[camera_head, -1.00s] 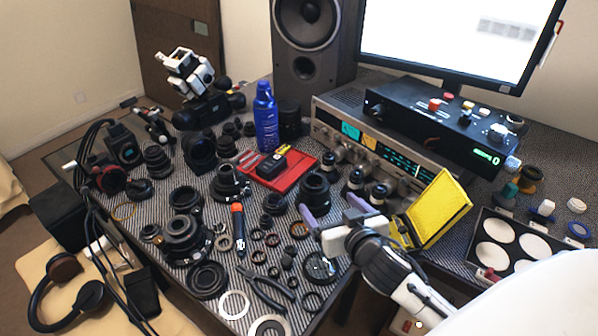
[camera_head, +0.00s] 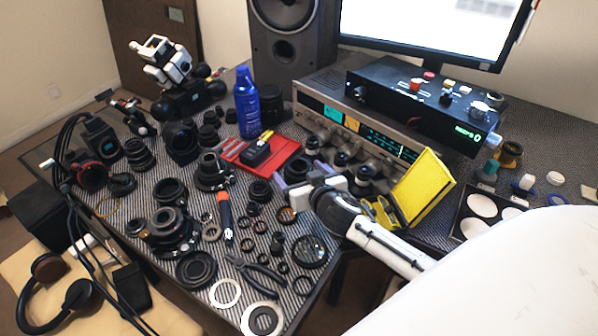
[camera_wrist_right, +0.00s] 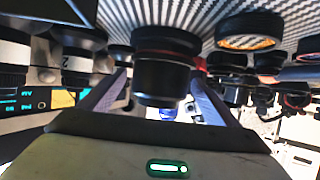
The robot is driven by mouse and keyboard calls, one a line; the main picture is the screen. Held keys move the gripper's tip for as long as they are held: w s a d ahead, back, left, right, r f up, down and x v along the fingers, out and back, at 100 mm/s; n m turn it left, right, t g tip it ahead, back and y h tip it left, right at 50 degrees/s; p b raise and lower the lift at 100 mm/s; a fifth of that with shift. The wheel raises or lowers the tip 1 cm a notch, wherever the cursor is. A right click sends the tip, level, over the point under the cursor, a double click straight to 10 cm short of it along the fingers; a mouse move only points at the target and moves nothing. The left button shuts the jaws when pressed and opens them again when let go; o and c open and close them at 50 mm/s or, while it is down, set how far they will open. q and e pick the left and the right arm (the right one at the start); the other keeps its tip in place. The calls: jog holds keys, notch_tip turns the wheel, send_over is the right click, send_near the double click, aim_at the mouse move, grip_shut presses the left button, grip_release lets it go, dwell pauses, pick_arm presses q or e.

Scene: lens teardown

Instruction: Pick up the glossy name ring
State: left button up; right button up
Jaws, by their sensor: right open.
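My right gripper (camera_head: 298,180) is open, with purple fingers, above the striped mat right of centre. Both fingers also show in the right wrist view (camera_wrist_right: 158,98). A black lens barrel (camera_wrist_right: 167,75) shows between and beyond them; I cannot tell whether they touch it. The same barrel (camera_head: 297,167) is partly hidden by the gripper in the head view. Several rings lie on the mat. A black round piece with a shiny face (camera_head: 309,251) lies near the mat's right edge, and a pale ring (camera_head: 213,293) at the front. I cannot tell which is the name ring. My left gripper is not in view.
A red tray (camera_head: 285,158) and a blue bottle (camera_head: 247,112) stand behind the gripper. The silver receiver (camera_head: 312,92) and a yellow panel (camera_head: 420,190) are close on the right. Pliers (camera_head: 252,268) and an orange-handled tool (camera_head: 225,212) lie among crowded lens parts.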

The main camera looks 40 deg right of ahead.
jog(key=c, duration=1.2)
jog(key=shift+o, duration=0.2)
